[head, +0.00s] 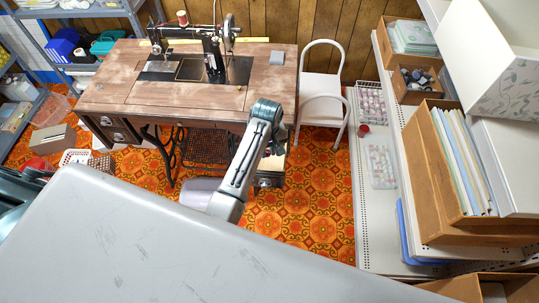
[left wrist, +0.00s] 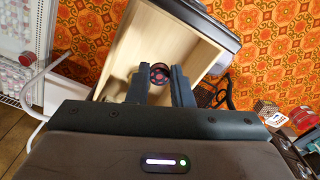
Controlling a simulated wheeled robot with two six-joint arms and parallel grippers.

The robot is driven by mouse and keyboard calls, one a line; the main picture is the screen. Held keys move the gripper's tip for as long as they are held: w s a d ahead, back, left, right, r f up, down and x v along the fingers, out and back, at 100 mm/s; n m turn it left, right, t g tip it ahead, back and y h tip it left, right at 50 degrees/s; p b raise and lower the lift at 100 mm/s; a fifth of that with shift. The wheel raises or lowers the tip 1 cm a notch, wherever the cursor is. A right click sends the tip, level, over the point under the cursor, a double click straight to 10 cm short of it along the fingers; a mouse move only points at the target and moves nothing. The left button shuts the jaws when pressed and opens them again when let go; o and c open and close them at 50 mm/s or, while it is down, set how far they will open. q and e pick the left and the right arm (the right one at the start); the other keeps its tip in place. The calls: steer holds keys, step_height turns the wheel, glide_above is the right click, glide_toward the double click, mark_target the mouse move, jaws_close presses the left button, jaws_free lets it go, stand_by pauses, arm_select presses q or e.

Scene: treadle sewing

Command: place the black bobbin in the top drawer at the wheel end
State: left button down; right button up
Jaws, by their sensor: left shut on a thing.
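The black bobbin (left wrist: 160,73), dark with a pinkish ring, is between the fingertips of my left gripper (left wrist: 161,80) in the left wrist view. The gripper is shut on it. Beyond the bobbin is an open drawer (left wrist: 130,58) with a pale wooden inside and a dark front. The gripper and bobbin appear over the drawer's opening; I cannot tell how high. In the head view my left arm reaches to the right end of the sewing table (head: 190,95) and hides most of the drawer and the gripper. The machine's wheel (head: 229,35) is toward that end. My right gripper is not in view.
A white chair (head: 321,85) stands just right of the table. A white shelf (head: 375,220) with boxes and wooden trays runs along the right. Dark drawers (head: 115,128) hang under the table's left end. Patterned orange floor (head: 300,205) is open in front of the chair.

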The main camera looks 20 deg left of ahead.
mark_target(268, 166)
arm_select(q)
step_height(268, 166, down, 10)
steer(key=shift+s+r+p, duration=0.1)
steer(key=shift+r+p, duration=0.1)
steer(key=shift+p, duration=0.2)
steer(key=c, duration=1.3)
jaws_free()
steer(key=shift+f, duration=0.15)
step_height(268, 166, up, 11)
steer(key=shift+r, duration=0.7)
